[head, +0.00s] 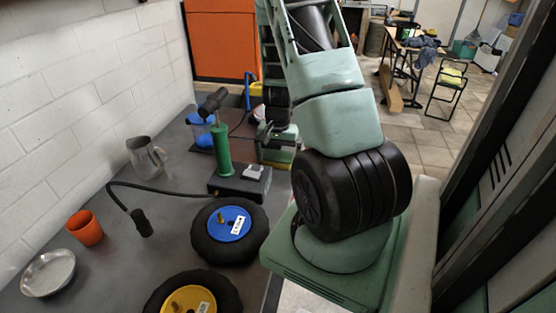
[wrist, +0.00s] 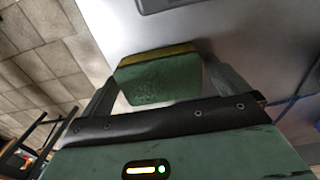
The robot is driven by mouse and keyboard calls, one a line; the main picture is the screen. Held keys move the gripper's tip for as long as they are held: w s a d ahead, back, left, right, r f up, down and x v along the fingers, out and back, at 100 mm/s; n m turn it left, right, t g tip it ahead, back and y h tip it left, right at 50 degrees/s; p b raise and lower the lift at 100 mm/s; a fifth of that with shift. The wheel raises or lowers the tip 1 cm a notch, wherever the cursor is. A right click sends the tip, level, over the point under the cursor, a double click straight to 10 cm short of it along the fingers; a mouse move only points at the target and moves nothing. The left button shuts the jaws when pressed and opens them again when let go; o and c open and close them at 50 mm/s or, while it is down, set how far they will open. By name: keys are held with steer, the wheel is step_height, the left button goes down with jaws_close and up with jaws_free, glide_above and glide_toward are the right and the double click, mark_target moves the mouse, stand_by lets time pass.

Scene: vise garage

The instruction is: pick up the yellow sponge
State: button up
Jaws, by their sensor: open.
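The sponge (wrist: 160,82) shows in the wrist view as a block with a large dark green face and a thin yellow band along its far edge. My gripper (wrist: 160,68) is open, with one finger on each side of the sponge. The right finger is close to the sponge's side; I cannot tell whether it touches. The sponge's underside is hidden.
An orange cabinet (head: 225,40) stands behind.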

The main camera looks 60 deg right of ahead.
mark_target(278, 155)
steer(key=c, duration=0.9)
step_height(278, 155, up, 10)
steer(key=shift+f+p, duration=0.2)
steer(key=shift+p, duration=0.1)
steer(key=shift+r, duration=0.2)
steer(key=shift+o, duration=0.3)
